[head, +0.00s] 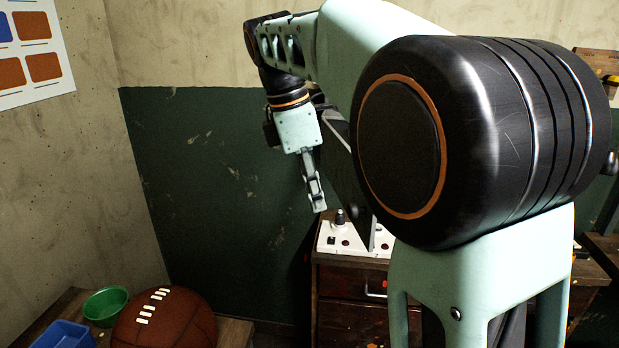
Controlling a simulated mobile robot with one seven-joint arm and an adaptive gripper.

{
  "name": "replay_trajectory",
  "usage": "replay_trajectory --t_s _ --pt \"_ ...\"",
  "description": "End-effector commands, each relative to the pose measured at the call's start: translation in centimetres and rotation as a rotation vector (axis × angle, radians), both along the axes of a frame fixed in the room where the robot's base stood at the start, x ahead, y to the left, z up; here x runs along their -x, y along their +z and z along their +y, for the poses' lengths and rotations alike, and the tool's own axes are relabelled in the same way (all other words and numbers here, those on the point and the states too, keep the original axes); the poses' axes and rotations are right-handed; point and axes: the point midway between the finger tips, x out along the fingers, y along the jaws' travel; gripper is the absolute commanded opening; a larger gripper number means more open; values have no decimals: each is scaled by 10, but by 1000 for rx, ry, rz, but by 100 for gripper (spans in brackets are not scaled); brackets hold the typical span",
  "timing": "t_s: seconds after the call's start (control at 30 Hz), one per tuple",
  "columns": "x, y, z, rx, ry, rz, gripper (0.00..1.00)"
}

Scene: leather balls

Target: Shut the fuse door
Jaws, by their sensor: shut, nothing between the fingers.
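My gripper (317,203) is shut and empty, pointing down in front of the green lower wall. It hangs above and a little left of a white panel (330,249) on a wooden cabinet. A dark upright plate (366,232) stands on the white panel, just right of my gripper. It looks like the fuse door standing open, but my arm hides most of it and I cannot tell its hinge or exact angle. My gripper appears apart from the plate.
The white panel carries a dark knob (340,218) and small dark fittings. The wooden cabinet (345,287) has a drawer with a red-and-metal handle (376,289). At lower left are a brown laced ball (165,322), a green bowl (105,305) and a blue bin (64,336).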

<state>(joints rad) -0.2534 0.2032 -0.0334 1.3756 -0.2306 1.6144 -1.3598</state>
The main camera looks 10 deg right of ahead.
Motion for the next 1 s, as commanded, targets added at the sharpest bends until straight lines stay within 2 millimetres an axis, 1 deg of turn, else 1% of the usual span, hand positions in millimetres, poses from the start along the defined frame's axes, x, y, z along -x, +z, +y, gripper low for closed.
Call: replay_trajectory --t_s 0.03,0.1,0.2,0.33,1.0 --pt "1 -11 -3 0 0 2 0" --pt "0 -8 -16 0 -6 -1 0" --pt "0 -9 -29 0 -4 -1 0" --pt "0 -9 -39 0 -3 0 0" --pt "1 -8 -46 0 21 -1 0"
